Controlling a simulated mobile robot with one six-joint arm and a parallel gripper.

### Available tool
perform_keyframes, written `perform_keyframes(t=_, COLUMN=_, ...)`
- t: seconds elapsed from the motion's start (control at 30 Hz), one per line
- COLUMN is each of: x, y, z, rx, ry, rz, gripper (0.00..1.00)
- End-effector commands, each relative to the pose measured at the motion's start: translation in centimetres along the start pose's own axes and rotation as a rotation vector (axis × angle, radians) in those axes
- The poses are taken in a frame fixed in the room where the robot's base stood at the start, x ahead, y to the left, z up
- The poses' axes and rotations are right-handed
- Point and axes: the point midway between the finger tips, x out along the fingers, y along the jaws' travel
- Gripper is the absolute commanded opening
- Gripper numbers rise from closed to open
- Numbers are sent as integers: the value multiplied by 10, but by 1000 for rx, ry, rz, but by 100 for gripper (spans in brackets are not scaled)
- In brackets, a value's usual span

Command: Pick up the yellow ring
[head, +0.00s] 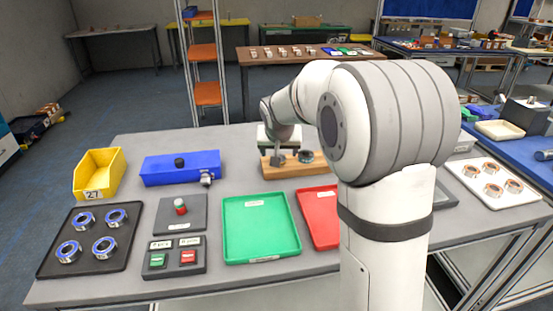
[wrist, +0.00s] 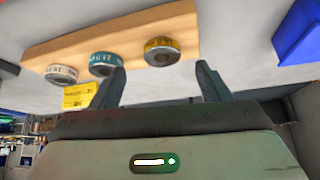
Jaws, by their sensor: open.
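The yellow ring (wrist: 161,51) stands on a light wooden board (wrist: 120,33) in the wrist view, to the right of a teal ring (wrist: 105,64) and a white ring (wrist: 62,74). My gripper (wrist: 162,68) is open and empty. In the picture the yellow ring appears between its two fingertips, nearer the middle than either finger, with no visible contact. The left finger overlaps the edge of the teal ring in the picture. In the head view the wooden board (head: 312,168) lies below my wrist; the yellow ring cannot be made out there.
A blue box (head: 180,168) stands left of the board, and also shows in the wrist view (wrist: 298,32). A green tray (head: 260,228) and a red tray (head: 319,217) lie in front. A yellow bin (head: 98,175) stands far left. A yellow label (wrist: 79,96) shows near the left finger.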

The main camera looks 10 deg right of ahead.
Motion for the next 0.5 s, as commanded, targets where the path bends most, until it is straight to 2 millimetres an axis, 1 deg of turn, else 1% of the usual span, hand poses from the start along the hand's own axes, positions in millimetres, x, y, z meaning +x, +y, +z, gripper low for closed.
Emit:
perform_keyframes(t=0.1, x=19, y=-2, z=-1, rx=-2, ry=-4, rz=1, gripper=70)
perform_keyframes(t=0.23, x=36, y=-3, z=-2, rx=0, ry=-2, rz=0, gripper=70)
perform_keyframes(t=0.33, x=44, y=-3, z=-2, rx=-1, ry=0, rz=-1, gripper=70)
perform_keyframes(t=0.5, x=45, y=-4, z=-2, rx=-1, ry=1, rz=-1, gripper=70)
